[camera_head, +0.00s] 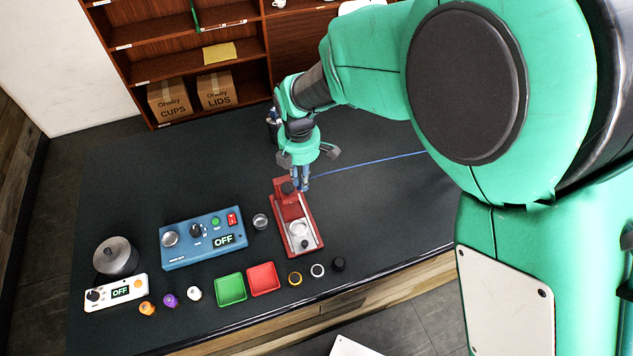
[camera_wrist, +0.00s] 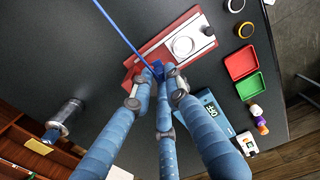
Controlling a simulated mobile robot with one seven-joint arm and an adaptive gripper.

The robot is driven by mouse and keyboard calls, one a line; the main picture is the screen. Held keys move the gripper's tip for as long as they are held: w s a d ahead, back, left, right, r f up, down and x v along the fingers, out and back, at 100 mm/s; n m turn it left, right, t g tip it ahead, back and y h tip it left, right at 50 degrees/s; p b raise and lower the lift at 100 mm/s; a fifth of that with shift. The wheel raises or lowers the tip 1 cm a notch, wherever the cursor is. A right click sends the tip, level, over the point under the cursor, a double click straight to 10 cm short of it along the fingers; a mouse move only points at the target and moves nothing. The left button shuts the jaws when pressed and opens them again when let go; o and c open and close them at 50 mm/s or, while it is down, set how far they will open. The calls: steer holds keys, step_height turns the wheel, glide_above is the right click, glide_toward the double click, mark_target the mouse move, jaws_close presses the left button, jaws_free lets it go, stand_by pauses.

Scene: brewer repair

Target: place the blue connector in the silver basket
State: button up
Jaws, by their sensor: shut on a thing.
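My gripper (camera_head: 301,186) is shut on the blue connector, above the back end of the red tray. In the wrist view, the blue connector (camera_wrist: 158,69) shows between the fingertips of my gripper (camera_wrist: 160,82), with the blue cable leading off to the upper left. In the head view the fingers mostly hide the connector. A small silver cup that looks like the silver basket (camera_head: 261,221) stands between the red tray and the blue control box, left of and nearer than my gripper. In the wrist view my fingers mostly hide that area.
The red tray (camera_head: 281,204) holds a round silver part. The blue control box (camera_head: 188,250) reads OFF. Green (camera_head: 231,288) and red (camera_head: 263,279) dishes, several small rings and knobs line the front. A blue cable (camera_head: 370,161) crosses the right. The table's left back is clear.

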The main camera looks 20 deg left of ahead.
steer(key=s+a+n, duration=0.2)
steer(key=s+a, duration=0.7)
steer(key=a, duration=0.4)
steer(key=f, duration=0.2)
steer(key=d+f, duration=0.1)
steer(key=f, duration=0.2)
steer(key=shift+w+b, duration=0.15)
steer(key=shift+b, duration=0.15)
steer(key=b, duration=0.6)
glide_above(260, 223)
steer(key=shift+d+f, duration=0.1)
steer(key=shift+f, duration=5.35)
steer(key=o, duration=0.9)
steer(key=shift+p, duration=0.3)
